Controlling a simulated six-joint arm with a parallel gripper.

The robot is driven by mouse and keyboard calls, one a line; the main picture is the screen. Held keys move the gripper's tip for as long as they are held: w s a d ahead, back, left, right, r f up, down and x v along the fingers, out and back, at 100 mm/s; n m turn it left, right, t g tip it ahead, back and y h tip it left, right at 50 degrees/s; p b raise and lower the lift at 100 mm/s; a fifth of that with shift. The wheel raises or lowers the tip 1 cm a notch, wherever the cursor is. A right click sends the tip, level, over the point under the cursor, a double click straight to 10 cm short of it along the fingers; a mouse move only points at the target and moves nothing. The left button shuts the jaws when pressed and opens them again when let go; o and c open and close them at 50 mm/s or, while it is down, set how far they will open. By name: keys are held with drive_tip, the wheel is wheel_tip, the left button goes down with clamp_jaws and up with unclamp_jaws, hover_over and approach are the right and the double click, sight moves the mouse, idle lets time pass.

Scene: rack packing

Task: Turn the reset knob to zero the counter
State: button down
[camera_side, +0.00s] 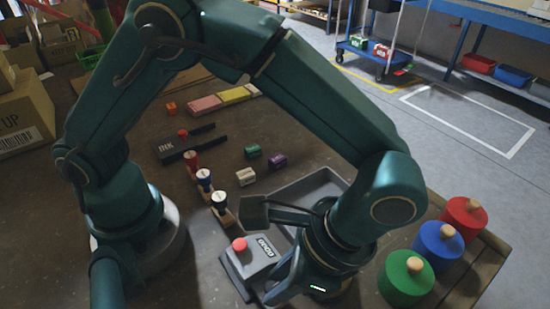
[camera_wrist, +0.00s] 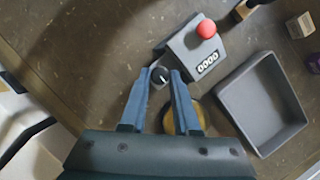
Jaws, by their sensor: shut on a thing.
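The counter (camera_wrist: 188,48) is a grey box with a red button (camera_wrist: 207,29) and a small white display (camera_wrist: 208,62) whose digits look like zeros. In the side view the counter (camera_side: 237,272) stands at the front middle of the table, partly behind my arm. The reset knob (camera_wrist: 158,76) is small and black with a white mark, at the counter's side. My gripper (camera_wrist: 161,78) is shut on the knob, one finger on each side. The knob is hidden in the side view.
A grey tray (camera_wrist: 224,100) is right beside the counter. A round yellow-brown thing (camera_wrist: 183,120) lies partly hidden under my gripper. Red (camera_side: 462,215), blue (camera_side: 437,243) and green (camera_side: 405,280) lidded pots stand at right.

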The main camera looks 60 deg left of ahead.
drive_tip(key=c, duration=0.7)
unclamp_jaws()
drive_tip(key=shift+o, duration=0.2)
drive_tip(key=shift+v, duration=2.6)
